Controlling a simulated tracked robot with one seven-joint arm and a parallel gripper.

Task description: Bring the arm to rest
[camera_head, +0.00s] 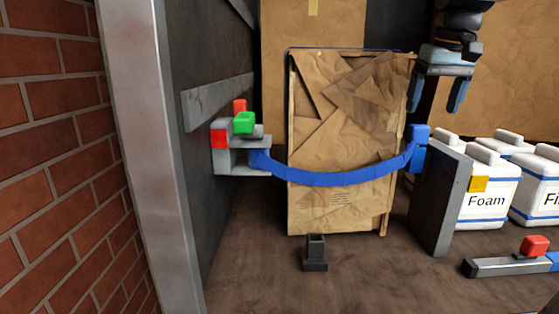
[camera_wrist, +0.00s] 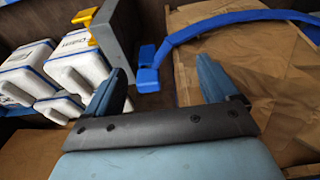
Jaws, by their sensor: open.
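My gripper (camera_head: 438,92) is at the upper right of the head view, its fingers pointing down. It is open and empty, above the right end of the blue strap and to the right of the wrapped package. In the wrist view my gripper (camera_wrist: 160,88) shows two blue-grey fingers spread apart with nothing between them. The blue strap (camera_head: 340,179) hangs across the front of the brown package (camera_head: 345,130), from a grey bracket on the left to a grey post on the right. The strap also shows in the wrist view (camera_wrist: 215,24).
The grey bracket (camera_head: 238,160) carries red and green blocks. The grey post (camera_head: 440,200) has a yellow block. White containers (camera_head: 490,190), one marked Foam, stand at the right. A small dark socket (camera_head: 315,255) and a grey bar with a red block (camera_head: 505,267) are in front.

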